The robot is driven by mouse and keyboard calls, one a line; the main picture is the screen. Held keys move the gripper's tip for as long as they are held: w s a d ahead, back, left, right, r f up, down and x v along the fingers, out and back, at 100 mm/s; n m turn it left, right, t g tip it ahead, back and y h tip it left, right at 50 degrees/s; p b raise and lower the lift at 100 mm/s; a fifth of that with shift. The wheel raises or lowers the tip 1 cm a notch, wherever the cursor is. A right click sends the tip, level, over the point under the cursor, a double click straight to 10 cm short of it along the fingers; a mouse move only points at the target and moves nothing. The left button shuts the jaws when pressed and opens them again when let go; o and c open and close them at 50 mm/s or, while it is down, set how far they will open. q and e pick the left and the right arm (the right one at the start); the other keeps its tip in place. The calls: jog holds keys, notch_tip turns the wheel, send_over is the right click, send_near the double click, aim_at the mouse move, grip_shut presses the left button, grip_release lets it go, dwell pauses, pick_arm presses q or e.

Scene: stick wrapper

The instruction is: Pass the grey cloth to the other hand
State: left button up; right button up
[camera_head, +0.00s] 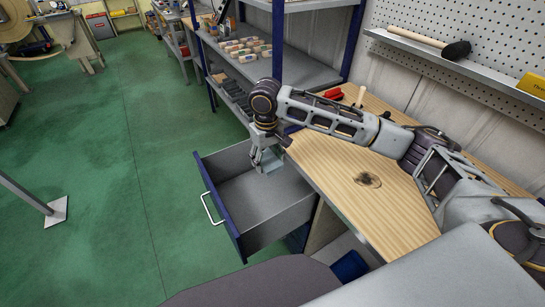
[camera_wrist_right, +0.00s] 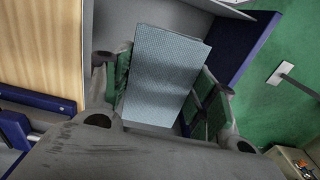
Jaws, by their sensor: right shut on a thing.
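My right gripper (camera_head: 265,157) reaches down from the end of its arm into the open drawer (camera_head: 212,198) beside the workbench. It is shut on the grey cloth (camera_wrist_right: 164,72), a flat grey-blue rectangle that shows between the two fingers in the right wrist view. In the head view the cloth (camera_head: 269,166) is a small light patch at the fingertips. I cannot tell whether it touches the drawer floor. Its lower end is hidden by my gripper in the wrist view. My left gripper is not in view.
The wooden worktop (camera_head: 345,185) is right of the drawer, under my right arm. A red object (camera_head: 333,94) lies at its back. A shelf (camera_head: 262,70) with several small blocks stands behind. A mallet (camera_head: 425,42) lies on the wall ledge. Green floor at left is mostly clear.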

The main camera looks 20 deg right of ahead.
jog(key=s+a+r+n, duration=0.4)
jog(key=a+r+n, duration=0.1)
jog(key=a+r, duration=0.5)
jog(key=shift+a+r+n, duration=0.3)
jog(key=shift+r, duration=0.3)
jog(key=shift+w+a+f, duration=0.1)
jog(key=w+a+f+n, duration=0.4)
jog(key=f, duration=0.1)
jog(key=shift+w+a+f+n, duration=0.15)
jog(key=shift+w+f+n, duration=0.1)
jog(key=shift+f+n, duration=0.1)
dwell(0.4)
jog(key=shift+s+r, duration=0.1)
jog(key=shift+r, duration=0.05)
jog(key=s+d+r+m, duration=0.7)
jog(key=d+r+m, duration=0.1)
jog(key=r, duration=0.3)
jog(key=shift+d+r, duration=0.25)
jog(key=shift+d, duration=0.3)
dwell(0.4)
jog(key=shift+w+a, duration=0.1)
jog(key=shift+w, duration=0.05)
jog(key=w+a+m, duration=0.4)
jog(key=w+a, duration=0.5)
jog(key=a, duration=0.2)
jog(key=shift+w+m, duration=0.15)
jog(key=shift+m, duration=0.2)
dwell(0.6)
jog(key=shift+f, duration=0.1)
dwell(0.4)
